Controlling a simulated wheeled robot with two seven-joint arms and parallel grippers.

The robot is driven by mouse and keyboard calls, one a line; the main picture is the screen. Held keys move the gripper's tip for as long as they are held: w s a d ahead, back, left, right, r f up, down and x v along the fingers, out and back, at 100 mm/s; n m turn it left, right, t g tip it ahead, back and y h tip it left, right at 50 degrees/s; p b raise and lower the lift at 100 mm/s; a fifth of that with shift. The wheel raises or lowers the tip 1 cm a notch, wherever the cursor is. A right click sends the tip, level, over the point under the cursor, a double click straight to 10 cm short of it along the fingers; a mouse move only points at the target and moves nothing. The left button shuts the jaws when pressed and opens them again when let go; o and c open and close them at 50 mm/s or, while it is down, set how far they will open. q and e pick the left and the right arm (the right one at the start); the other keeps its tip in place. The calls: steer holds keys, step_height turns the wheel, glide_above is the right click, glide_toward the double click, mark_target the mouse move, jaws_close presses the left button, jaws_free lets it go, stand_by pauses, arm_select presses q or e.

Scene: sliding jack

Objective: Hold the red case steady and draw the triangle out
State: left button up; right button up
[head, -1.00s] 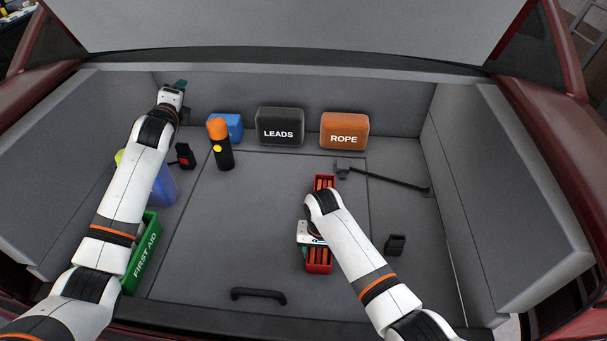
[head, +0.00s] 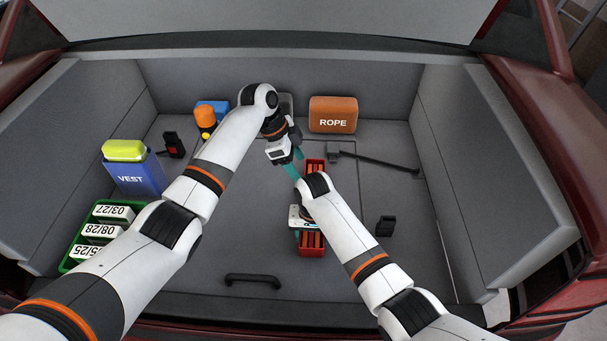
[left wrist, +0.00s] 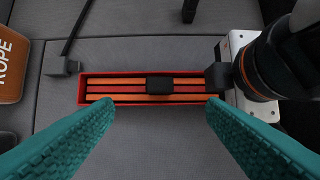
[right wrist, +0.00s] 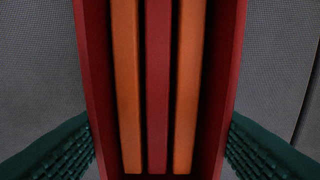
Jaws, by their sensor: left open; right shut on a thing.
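The red case (head: 311,253) lies long and narrow on the trunk floor, its middle hidden under my right arm in the head view. In the left wrist view the open case (left wrist: 95,103) holds the folded triangle (left wrist: 120,82), seen as orange and red bars. A black block (left wrist: 160,84) sits across the middle of the bars. My right gripper (head: 308,226) is shut on the case, with a finger against each long side in the right wrist view. My left gripper (head: 293,166) is open and empty, above the case's far part; its teal fingers point toward the case.
A black wheel wrench (head: 375,159) lies right of the case. A black bracket (head: 385,226) is nearer. An orange rope box (head: 333,115) stands behind. Floor left of the case is clear.

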arm_select(q)
steer(key=x, duration=1.1)
steer(key=shift+a, duration=0.1)
steer(key=c, duration=1.3)
steer(key=shift+w+r, duration=0.1)
steer(key=shift+r, duration=1.9)
arm_select(e)
steer(key=o, duration=1.1)
